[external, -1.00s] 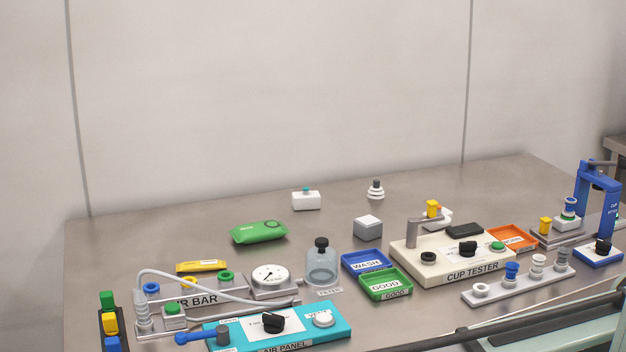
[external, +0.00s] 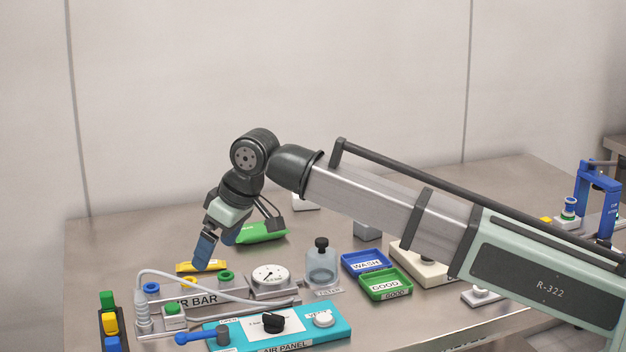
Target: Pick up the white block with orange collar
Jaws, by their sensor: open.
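The white block with an orange collar cannot be made out now. In the earlier view a white piece with a bit of orange, small and partly covered, showed behind the cup tester; my arm now hides that spot. My gripper (external: 214,252) hangs over the left part of the table, tilted down, its blue fingers apart and empty. It is above and near the yellow piece (external: 190,267) behind the air bar, and in front of the green pouch (external: 262,232). It is far left of the cup tester (external: 421,267).
The air bar (external: 240,298), gauge (external: 268,275), filter jar (external: 321,268) and teal air panel (external: 340,327) crowd the front left. Blue wash (external: 350,257) and green good (external: 366,284) trays stand mid-table. A grey cube (external: 368,230) is partly hidden. The back left table is clear.

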